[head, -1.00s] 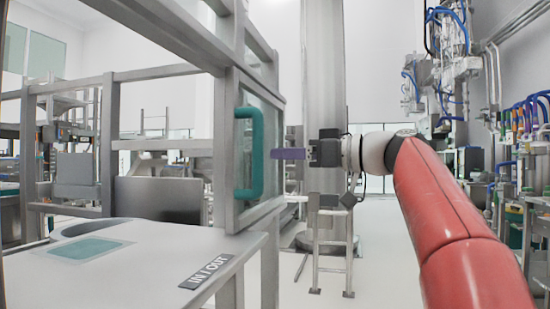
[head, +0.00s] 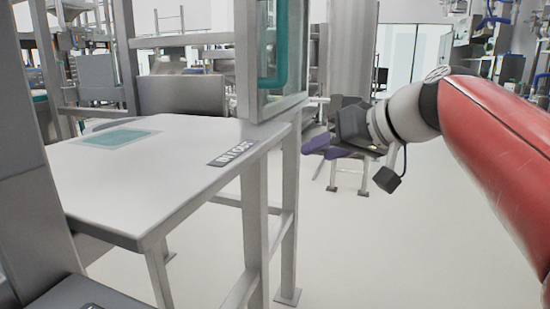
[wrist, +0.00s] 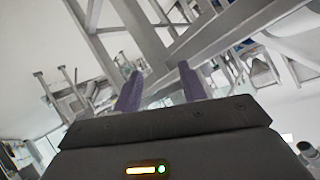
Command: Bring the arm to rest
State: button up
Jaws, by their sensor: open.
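My gripper (head: 318,148) has purple fingers and a dark body at the end of my red arm. It is in the right half of the head view, to the right of the table and the glazed frame. In the wrist view the two purple fingers (wrist: 158,88) stand apart with nothing between them. The gripper is open and empty. No held object shows in either view.
A white table (head: 130,190) with an "IN / OUT" label (head: 236,151) and a teal pad (head: 118,139) stands at left. Clear floor (head: 370,250) lies right of the table.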

jog(key=s+d+f+m+g+h, duration=0.1)
jog(key=s+d+f+h, duration=0.1)
jog(key=s+f, duration=0.4)
jog(key=s+d+f+m+g+h, duration=0.1)
jog(key=s+f, duration=0.5)
jog(key=f, duration=0.6)
jog(key=s+d+f+m+g+h, duration=0.1)
jog(key=s+d+f+h, duration=0.2)
jog(key=s+f+h, duration=0.2)
notch_tip(320, 180, down, 5)
jog(key=shift+s+d+r+m, duration=0.15)
jog(key=shift+s+m, duration=0.25)
jog(key=shift+s, duration=0.7)
